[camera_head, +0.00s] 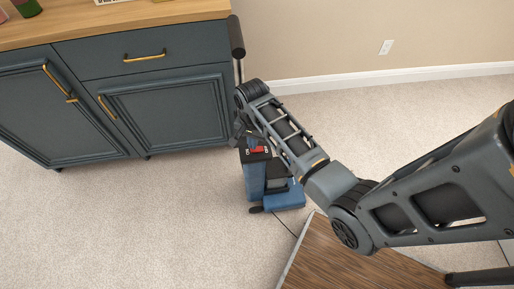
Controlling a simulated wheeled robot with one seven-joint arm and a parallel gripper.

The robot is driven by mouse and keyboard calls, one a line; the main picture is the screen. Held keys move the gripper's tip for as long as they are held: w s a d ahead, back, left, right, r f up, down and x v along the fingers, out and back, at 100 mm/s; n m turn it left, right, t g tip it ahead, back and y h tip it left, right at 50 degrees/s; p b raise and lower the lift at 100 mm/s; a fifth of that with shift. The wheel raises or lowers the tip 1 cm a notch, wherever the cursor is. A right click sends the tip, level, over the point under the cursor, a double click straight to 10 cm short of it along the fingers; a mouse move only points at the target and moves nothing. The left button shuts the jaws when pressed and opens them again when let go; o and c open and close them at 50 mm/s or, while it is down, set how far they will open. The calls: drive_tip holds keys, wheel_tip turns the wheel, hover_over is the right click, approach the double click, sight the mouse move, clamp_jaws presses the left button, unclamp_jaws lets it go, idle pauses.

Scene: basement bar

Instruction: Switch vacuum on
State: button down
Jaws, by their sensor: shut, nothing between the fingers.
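The vacuum (254,178) stands upright on the carpet beside the dark cabinet. It has a blue body, a black top with a red part (259,149), and a blue floor head at its base. A thin pole rises from it to a black handle (236,36). My arm reaches in from the right and crosses in front of the vacuum. My gripper (241,129) is at the arm's far end, close to the upper left of the vacuum body. It is small and partly hidden, shut and empty. I cannot tell whether it touches the vacuum.
The dark cabinet (168,105) with brass handles and a wooden top stands just left of the vacuum. A wooden surface (335,262) lies in front, under my arm. Carpet is clear at lower left and upper right. A wall outlet (386,47) is at the back.

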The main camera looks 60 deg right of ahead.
drive_tip(key=shift+f+b, duration=0.5)
drive_tip(key=shift+f, duration=0.5)
idle(1.0)
wheel_tip(320, 180, up, 7)
drive_tip(key=p, duration=0.7)
drive_tip(key=shift+r+p, duration=0.1)
drive_tip(key=shift+p, duration=0.25)
idle(0.5)
